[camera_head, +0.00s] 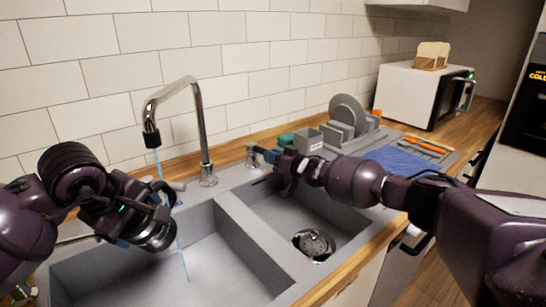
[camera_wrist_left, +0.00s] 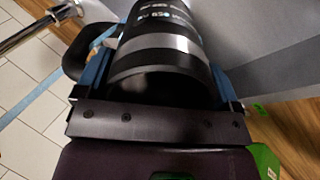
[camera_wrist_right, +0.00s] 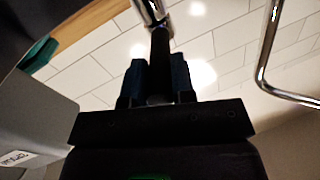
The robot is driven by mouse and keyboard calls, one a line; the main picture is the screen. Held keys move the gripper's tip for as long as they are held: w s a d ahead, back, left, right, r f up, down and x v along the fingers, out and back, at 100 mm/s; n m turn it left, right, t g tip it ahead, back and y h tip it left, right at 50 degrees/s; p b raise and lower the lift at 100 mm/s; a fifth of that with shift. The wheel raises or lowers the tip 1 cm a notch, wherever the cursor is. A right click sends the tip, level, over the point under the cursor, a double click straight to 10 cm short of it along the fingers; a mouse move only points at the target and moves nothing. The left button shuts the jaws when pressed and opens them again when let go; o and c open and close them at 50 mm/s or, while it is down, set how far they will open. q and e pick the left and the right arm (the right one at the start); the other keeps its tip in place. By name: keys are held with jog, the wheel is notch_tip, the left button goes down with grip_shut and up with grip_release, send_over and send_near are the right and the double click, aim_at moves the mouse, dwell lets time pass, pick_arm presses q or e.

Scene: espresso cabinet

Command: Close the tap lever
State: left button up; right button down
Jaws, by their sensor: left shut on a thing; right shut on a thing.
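The chrome tap (camera_head: 203,120) stands behind the sink, and a thin blue water stream (camera_head: 165,172) falls from its spout into the left basin. My right gripper (camera_head: 268,154) is at the tap lever, right of the tap's base. In the right wrist view its blue fingers are shut on the dark tap lever (camera_wrist_right: 160,48), with a chrome part above it. My left gripper (camera_head: 135,222) is shut on a black cylindrical container (camera_wrist_left: 165,55) with a grey band. It holds the container tilted over the left basin, beside the stream. The water stream also shows in the left wrist view (camera_wrist_left: 38,97).
The grey double sink has a divider (camera_head: 262,240) and a drain (camera_head: 313,243) in the right basin. A grey dish rack (camera_head: 345,128) with plates and a blue mat (camera_head: 397,160) are to the right. A white toaster oven (camera_head: 408,95) stands farther back. The tiled wall is close behind the tap.

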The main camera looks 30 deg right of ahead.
pick_arm(q)
jog(key=shift+r, duration=0.1)
pick_arm(e)
jog(key=shift+s+a+m+h, duration=0.1)
jog(key=shift+a+m+h, duration=0.25)
jog(key=shift+h, duration=0.15)
pick_arm(q)
jog(key=shift+d, duration=0.1)
pick_arm(e)
jog(key=a+m+h, duration=0.1)
jog(key=m+t+h, duration=0.1)
jog(key=shift+s+a+r+h, duration=0.2)
jog(key=shift+a+h, duration=0.1)
jog(key=shift+a, duration=0.1)
jog(key=shift+f, duration=0.1)
jog(key=c, duration=1.3)
grip_release()
jog(key=shift+c, duration=0.2)
pick_arm(q)
jog(key=shift+a, duration=0.2)
pick_arm(e)
jog(key=o, duration=0.4)
jog(key=shift+a, duration=0.1)
